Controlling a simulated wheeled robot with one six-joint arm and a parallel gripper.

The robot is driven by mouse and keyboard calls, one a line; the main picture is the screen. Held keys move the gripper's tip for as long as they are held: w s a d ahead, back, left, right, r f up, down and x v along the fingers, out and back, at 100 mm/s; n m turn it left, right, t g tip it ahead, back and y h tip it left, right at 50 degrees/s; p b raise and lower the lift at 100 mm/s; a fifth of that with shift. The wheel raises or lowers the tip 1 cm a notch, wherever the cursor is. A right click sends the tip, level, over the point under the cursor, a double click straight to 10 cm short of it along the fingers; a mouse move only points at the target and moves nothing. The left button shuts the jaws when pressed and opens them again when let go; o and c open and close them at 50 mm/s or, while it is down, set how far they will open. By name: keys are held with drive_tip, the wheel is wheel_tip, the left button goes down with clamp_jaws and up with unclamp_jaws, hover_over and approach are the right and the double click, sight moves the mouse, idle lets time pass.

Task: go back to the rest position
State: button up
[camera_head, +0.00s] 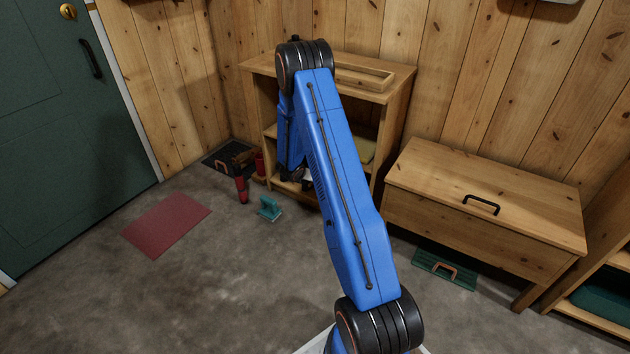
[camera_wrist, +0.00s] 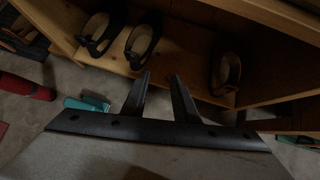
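My gripper (camera_wrist: 160,75) shows in the wrist view with its two dark fingers apart and nothing between them. It is low in front of the open wooden shelf unit (camera_wrist: 110,62), whose bottom board holds dark shoes: two at the left (camera_wrist: 97,35) (camera_wrist: 143,42) and one at the right (camera_wrist: 225,72). The fingertips overlap the board's front edge in this view; I cannot tell how far apart they are. In the head view my blue arm reaches out to the unit (camera_head: 390,95) and bends down before it, hiding the gripper.
A red mat (camera_head: 166,224) lies near the green door (camera_head: 60,120). The front-left floor is clear.

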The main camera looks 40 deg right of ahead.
drive_tip(key=shift+w+a+r, duration=0.15)
drive_tip(key=shift+a+r, duration=0.15)
drive_tip(key=shift+a, duration=0.25)
drive_tip(key=shift+w+a+r, duration=0.1)
drive_tip(key=shift+a+r, duration=0.2)
drive_tip(key=shift+a, duration=0.2)
drive_tip(key=s+a+r+m+h, duration=0.1)
drive_tip(key=s+r+m, duration=0.2)
drive_tip(key=r, duration=0.7)
drive_tip(key=s+a+r+m, duration=0.1)
drive_tip(key=s+r+m, duration=0.2)
drive_tip(key=r, duration=0.7)
drive_tip(key=s+a+r+m+g, duration=0.1)
drive_tip(key=s+a+r+m, duration=0.25)
drive_tip(key=s+r, duration=0.3)
drive_tip(key=s+a+r+m, duration=0.2)
drive_tip(key=s+r+m, duration=0.2)
drive_tip(key=s+r, duration=0.3)
drive_tip(key=s+a+r+m+y, duration=0.2)
drive_tip(key=s+a+r+m, duration=0.1)
drive_tip(key=s+a, duration=0.4)
drive_tip(key=s+a+r+m+y, duration=0.2)
drive_tip(key=s+a, duration=0.6)
drive_tip(key=s, duration=0.6)
drive_tip(key=s+a+r+m+y, duration=0.3)
drive_tip(key=s+a+m, duration=0.3)
drive_tip(key=s+a, duration=0.2)
drive_tip(key=shift+s+a+r+t+y, duration=0.2)
drive_tip(key=shift+s+r+t+y, duration=0.3)
drive_tip(key=shift+s, duration=0.75)
